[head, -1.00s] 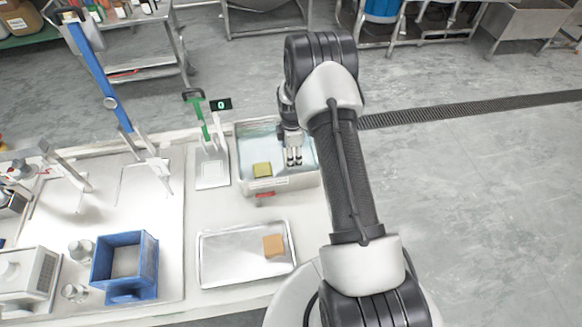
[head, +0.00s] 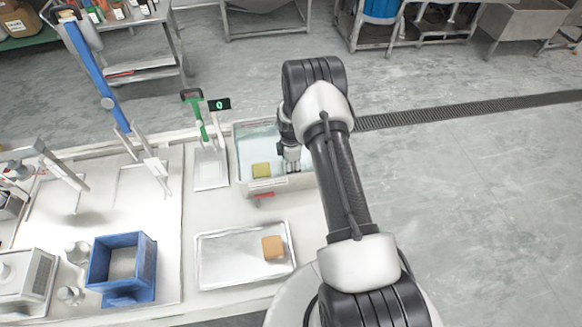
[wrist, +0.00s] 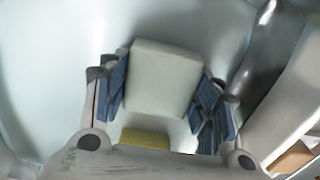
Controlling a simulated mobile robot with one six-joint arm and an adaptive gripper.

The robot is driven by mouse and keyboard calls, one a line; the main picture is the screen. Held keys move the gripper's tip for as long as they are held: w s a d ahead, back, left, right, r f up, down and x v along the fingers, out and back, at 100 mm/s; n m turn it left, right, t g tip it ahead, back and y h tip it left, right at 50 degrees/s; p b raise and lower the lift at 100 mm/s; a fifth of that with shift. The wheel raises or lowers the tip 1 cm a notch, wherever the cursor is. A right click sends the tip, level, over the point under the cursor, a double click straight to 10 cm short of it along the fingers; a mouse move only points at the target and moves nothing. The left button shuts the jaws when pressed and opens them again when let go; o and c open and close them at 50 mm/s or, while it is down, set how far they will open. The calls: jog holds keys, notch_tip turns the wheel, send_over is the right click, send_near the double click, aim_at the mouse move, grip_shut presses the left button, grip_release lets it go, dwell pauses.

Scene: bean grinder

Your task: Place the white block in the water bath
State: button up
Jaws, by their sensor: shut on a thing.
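The white block (wrist: 163,77) sits between the two blue-padded fingers of my gripper (wrist: 163,95) in the wrist view, and the gripper is shut on it. In the head view my gripper (head: 292,164) is low inside the right part of the water bath (head: 268,185), a clear-walled basin with pale blue water. The block is hidden in the head view. I cannot tell whether it touches the bath floor. A yellow block (head: 261,170) is in the bath to the left of my gripper; it also shows at the bottom of the wrist view (wrist: 145,137).
A metal tray (head: 222,262) with an orange-brown block (head: 273,247) lies in front of the bath. A blue box (head: 122,268) stands at the left front. The tray's left part is clear.

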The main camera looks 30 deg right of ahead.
jog(key=o, duration=1.2)
jog(key=shift+c, duration=0.2)
jog(key=s+a+r+m+t+p, duration=0.1)
jog(key=a+r+m+p, duration=0.2)
jog(key=r, duration=2.2)
jog(key=s+a+r+m+t, duration=0.1)
jog(key=s+a+r+m, duration=0.35)
jog(key=r, duration=0.75)
jog(key=s+a+r+m+t, duration=0.1)
jog(key=s+a+r+m, duration=0.1)
jog(key=s, duration=0.6)
jog(key=s+a+r+m, duration=0.3)
jog(key=s, duration=0.6)
jog(key=s+a+r+m+t, duration=0.1)
jog(key=s+a+r+m, duration=0.1)
jog(key=s, duration=0.6)
jog(key=shift+s+a+r+t+b, duration=0.3)
jog(key=shift+a+r+b, duration=0.15)
jog(key=shift+r, duration=0.3)
